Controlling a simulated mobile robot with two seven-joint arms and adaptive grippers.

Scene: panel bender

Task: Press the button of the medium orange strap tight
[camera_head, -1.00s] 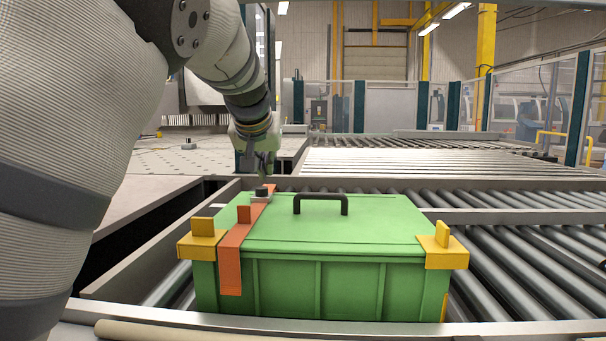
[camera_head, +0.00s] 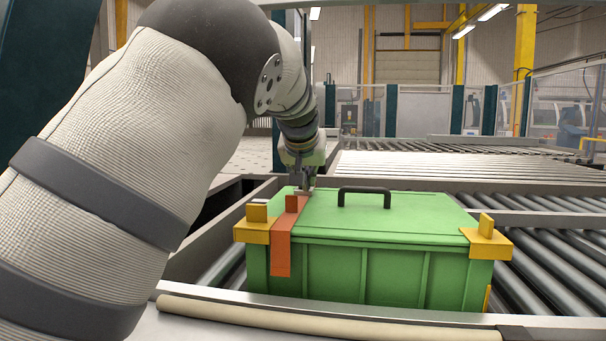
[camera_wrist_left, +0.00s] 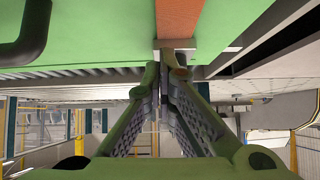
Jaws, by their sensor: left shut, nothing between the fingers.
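The orange strap (camera_head: 282,252) runs over the left part of the green crate's lid (camera_head: 400,215) and down its front. It also shows in the left wrist view (camera_wrist_left: 180,18). A grey buckle (camera_wrist_left: 173,44) sits on the strap; its black button is hidden or cannot be made out now. My left gripper (camera_head: 307,184) is shut and empty, pointing down over the buckle at the far part of the strap. In the wrist view its fingertips (camera_wrist_left: 166,73) are right at the buckle; whether they touch the button I cannot tell. My right gripper is not in view.
A black handle (camera_head: 364,190) stands on the lid, right of my left gripper. Yellow corner clips (camera_head: 486,243) sit at the crate's front corners. The crate rests on a roller conveyor (camera_head: 530,265) with free rollers to its right. A beige bar (camera_head: 320,322) lies along the front edge.

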